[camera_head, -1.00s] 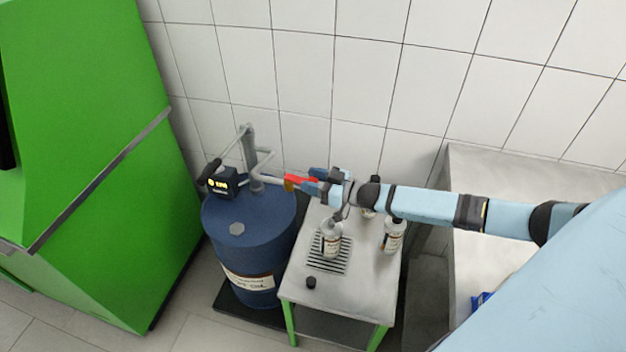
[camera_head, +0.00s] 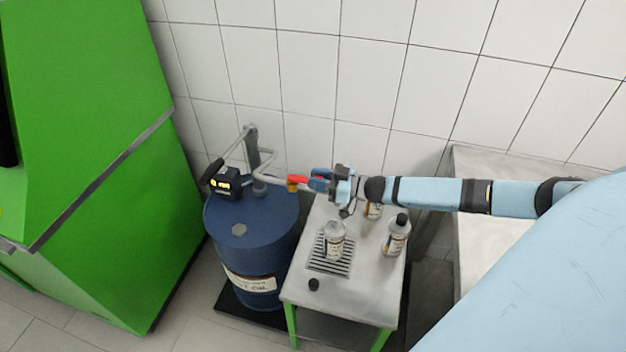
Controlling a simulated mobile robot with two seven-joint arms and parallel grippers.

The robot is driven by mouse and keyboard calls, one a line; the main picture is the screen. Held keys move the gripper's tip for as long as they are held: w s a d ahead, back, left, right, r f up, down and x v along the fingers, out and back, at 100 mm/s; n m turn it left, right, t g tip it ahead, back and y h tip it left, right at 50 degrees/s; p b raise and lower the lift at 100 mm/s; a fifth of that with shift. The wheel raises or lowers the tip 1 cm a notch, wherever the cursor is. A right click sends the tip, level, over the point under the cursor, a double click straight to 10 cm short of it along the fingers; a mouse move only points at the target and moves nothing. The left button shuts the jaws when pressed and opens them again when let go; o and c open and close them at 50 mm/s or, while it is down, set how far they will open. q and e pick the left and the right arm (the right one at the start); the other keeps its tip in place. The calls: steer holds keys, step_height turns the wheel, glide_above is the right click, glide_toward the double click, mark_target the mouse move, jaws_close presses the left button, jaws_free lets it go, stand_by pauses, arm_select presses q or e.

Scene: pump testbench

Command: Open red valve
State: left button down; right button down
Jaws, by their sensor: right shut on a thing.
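The red valve handle (camera_head: 298,179) sits at the end of the grey pump pipe (camera_head: 270,178), above the gap between the blue drum (camera_head: 250,222) and the small table. A brass-coloured valve body (camera_head: 292,188) shows just below the handle. My right gripper (camera_head: 314,182) comes in from the right and is shut on the right end of the handle; its fingertips partly hide that end. My left gripper is not in view.
The metal table (camera_head: 362,287) holds a bottle (camera_head: 335,240) on a grate, a bottle (camera_head: 396,236) at right, another (camera_head: 373,210) behind, and a black cap (camera_head: 314,284). A green cabinet (camera_head: 100,150) stands left; the tiled wall (camera_head: 330,70) is behind.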

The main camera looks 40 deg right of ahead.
steer(key=c, duration=1)
jaws_free()
steer(key=shift+c, duration=0.2)
steer(key=b+v, duration=0.1)
steer(key=v, duration=1.2)
steer(key=shift+s+d, duration=0.25)
steer(key=shift+s, duration=0.05)
